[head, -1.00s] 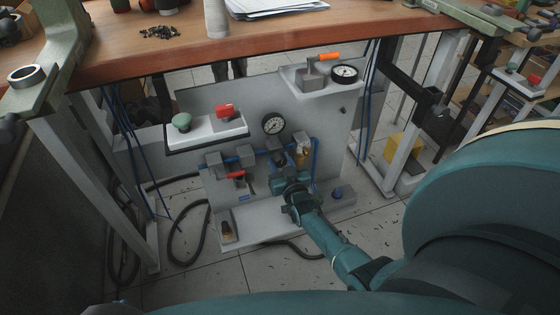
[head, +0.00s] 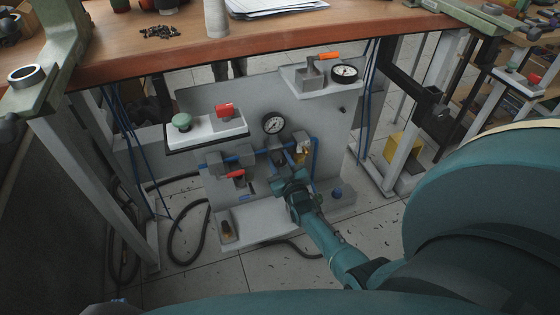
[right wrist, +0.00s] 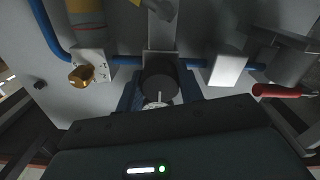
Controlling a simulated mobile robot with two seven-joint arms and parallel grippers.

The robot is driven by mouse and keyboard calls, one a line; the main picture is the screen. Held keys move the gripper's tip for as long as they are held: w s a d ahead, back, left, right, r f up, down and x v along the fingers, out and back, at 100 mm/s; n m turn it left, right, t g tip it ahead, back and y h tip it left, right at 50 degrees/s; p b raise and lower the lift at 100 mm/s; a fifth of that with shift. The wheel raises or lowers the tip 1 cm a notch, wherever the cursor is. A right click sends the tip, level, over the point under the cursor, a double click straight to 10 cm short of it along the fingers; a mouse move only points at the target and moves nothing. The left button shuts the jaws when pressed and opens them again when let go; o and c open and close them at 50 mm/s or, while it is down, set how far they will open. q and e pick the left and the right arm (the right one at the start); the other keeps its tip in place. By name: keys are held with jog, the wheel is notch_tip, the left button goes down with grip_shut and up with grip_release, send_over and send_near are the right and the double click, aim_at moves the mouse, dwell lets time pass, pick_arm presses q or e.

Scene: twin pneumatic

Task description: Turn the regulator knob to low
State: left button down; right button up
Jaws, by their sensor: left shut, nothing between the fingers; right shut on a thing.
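The dark round regulator knob (right wrist: 160,72) is in the upper middle of the right wrist view. A white line and part of a pale dial (right wrist: 157,104) show at its near edge; its lettering is unreadable. My right gripper (right wrist: 159,90) has its blue fingers on either side of the knob and is shut on it. In the head view my right gripper (head: 287,176) is at the lower middle of the grey panel (head: 190,98) and hides the knob. A white round gauge (head: 273,124) sits just above, its needle too small to read. My left gripper is not in view.
A blue pipe (right wrist: 122,60) runs beside the knob. A red-handled valve (head: 236,174) is to the left, and a brass fitting (right wrist: 82,75) is close by. A shelf (head: 205,132) with green and red buttons juts out above. The wooden bench (head: 270,42) overhangs the panel.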

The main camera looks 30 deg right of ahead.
jog(key=o, duration=1)
pick_arm(q)
jog(key=shift+r, duration=0.1)
pick_arm(e)
jog(key=shift+s, duration=0.2)
pick_arm(q)
notch_tip(320, 180, up, 7)
jog(key=s+a+n+t+p, duration=0.1)
jog(key=a+n+p, duration=0.1)
jog(key=p, duration=0.4)
jog(key=shift+s+a+y, duration=0.2)
jog(key=shift+a+y, duration=0.05)
jog(key=shift+y, duration=0.15)
pick_arm(e)
jog(key=v, duration=1.2)
jog(key=shift+s, duration=0.4)
pick_arm(q)
jog(key=shift+n, duration=0.3)
pick_arm(e)
jog(key=shift+r, duration=0.1)
